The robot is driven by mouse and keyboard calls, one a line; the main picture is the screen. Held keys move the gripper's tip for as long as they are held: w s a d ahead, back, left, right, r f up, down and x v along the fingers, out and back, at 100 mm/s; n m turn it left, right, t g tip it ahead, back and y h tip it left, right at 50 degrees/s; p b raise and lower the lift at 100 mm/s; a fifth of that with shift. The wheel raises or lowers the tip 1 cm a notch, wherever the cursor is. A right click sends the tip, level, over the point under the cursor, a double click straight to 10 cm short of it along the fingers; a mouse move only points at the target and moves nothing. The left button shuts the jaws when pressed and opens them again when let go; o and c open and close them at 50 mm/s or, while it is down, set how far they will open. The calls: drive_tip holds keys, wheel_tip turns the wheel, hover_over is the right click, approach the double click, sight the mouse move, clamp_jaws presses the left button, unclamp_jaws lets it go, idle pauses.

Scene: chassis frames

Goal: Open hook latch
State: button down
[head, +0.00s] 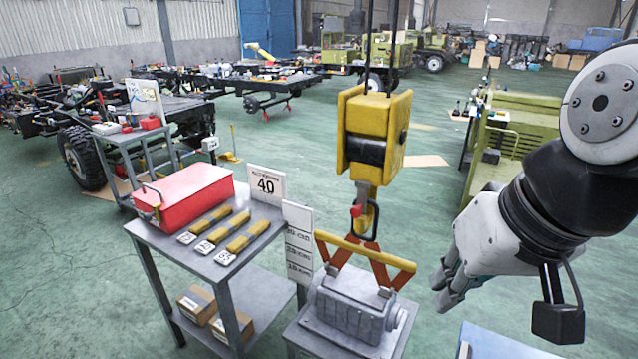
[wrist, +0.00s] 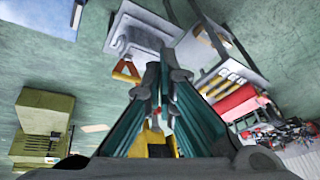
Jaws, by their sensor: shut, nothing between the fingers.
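A yellow crane hook block (head: 374,130) hangs on cables in the middle of the head view. Its hook (head: 370,220) hangs below, with a small red latch part (head: 356,211) at its left side. The hook holds a yellow spreader bar (head: 366,252) with red-orange slings over a grey machine casting. My gripper (head: 444,287) is shut and empty, to the right of the hook and lower, apart from it. In the wrist view my gripper (wrist: 165,65) covers the centre. Part of the yellow block (wrist: 176,146) shows behind the fingers; the latch is not clear there.
The grey casting (head: 350,305) rests on a small stand. Left of it, a grey table (head: 185,243) bears a red toolbox (head: 183,195), several yellow slings and a "40" sign (head: 266,184). A green machine (head: 510,140) stands behind my arm. Green floor between is open.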

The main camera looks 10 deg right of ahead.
drive_tip(key=w+a+f+m+g+y+b, duration=0.2)
drive_tip(key=w+a+f+m+y+b, duration=0.15)
drive_tip(key=w+f+b, duration=0.35)
drive_tip(key=m+t+y+b, duration=0.6)
drive_tip(key=m+t+b, duration=0.4)
drive_tip(key=m+b, duration=0.25)
approach(359, 204)
drive_tip(key=s+d+f+n, duration=0.1)
drive_tip(key=s+d+f, duration=0.2)
drive_tip(key=d+f, duration=0.1)
drive_tip(key=shift+s+a+r, duration=0.15)
drive_tip(key=shift+a+r, duration=0.05)
drive_tip(key=shift+r, duration=0.05)
drive_tip(key=x, duration=1)
